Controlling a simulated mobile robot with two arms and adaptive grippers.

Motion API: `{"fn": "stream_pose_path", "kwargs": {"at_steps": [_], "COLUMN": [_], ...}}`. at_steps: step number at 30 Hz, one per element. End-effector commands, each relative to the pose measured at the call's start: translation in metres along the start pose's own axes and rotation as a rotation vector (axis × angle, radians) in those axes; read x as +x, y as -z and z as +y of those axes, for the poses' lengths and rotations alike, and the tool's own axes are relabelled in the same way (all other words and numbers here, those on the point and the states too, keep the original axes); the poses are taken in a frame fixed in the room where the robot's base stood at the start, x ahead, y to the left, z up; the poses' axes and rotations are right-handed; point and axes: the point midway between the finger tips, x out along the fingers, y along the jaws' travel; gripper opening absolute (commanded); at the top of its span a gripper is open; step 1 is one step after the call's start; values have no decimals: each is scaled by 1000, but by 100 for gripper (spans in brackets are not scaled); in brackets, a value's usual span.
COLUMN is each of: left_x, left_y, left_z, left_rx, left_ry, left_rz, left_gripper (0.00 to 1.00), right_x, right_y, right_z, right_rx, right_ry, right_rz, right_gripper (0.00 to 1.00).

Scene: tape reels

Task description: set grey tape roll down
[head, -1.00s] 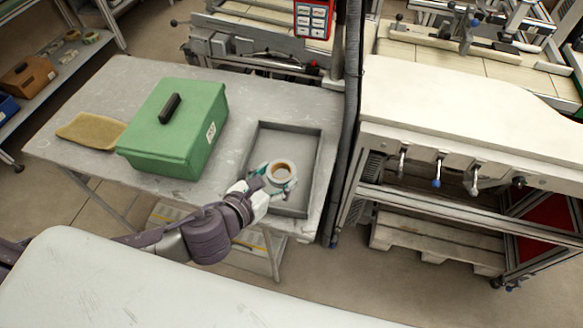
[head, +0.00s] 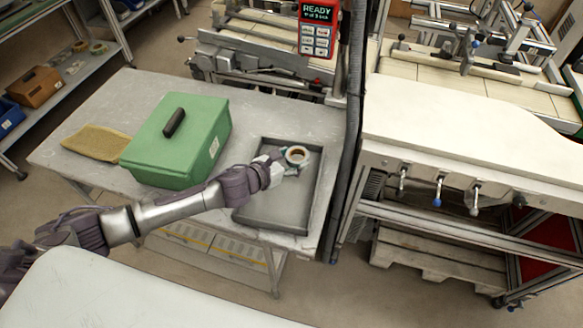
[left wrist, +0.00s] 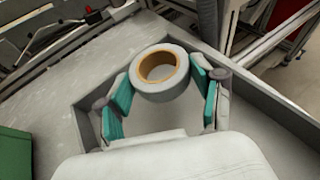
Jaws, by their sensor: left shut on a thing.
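The grey tape roll (head: 298,154) has a tan core and shows at the upper right of the grey tray (head: 262,222) on the table. My left gripper (head: 290,164) reaches in from the left and is shut on the roll. In the left wrist view the roll (left wrist: 160,74) sits between the teal-padded fingers of the gripper (left wrist: 162,95), with the tray's walls around and behind it. I cannot tell whether the roll touches the tray floor. My right gripper is not in view.
A green box (head: 178,140) with a black handle stands left of the tray, and a tan cloth (head: 95,142) lies farther left. A dark vertical hose (head: 350,130) runs by the table's right edge. The tray's front part is empty.

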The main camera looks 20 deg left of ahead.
Motion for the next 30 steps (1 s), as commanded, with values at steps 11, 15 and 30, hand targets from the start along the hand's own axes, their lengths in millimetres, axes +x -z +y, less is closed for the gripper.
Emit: {"fn": "stream_pose_path", "kwargs": {"at_steps": [11, 15, 30], "left_x": [16, 16, 17], "left_y": [38, 38, 40], "left_z": [0, 0, 0], "left_rx": [-2, 1, 0], "left_ry": [0, 0, 0], "left_rz": [2, 2, 2], "left_gripper": [34, 34, 92], "right_x": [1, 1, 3], "right_y": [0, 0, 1], "right_z": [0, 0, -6], "right_rx": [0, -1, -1], "right_ry": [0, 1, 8], "right_rz": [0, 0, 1], "right_gripper": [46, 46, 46]}}
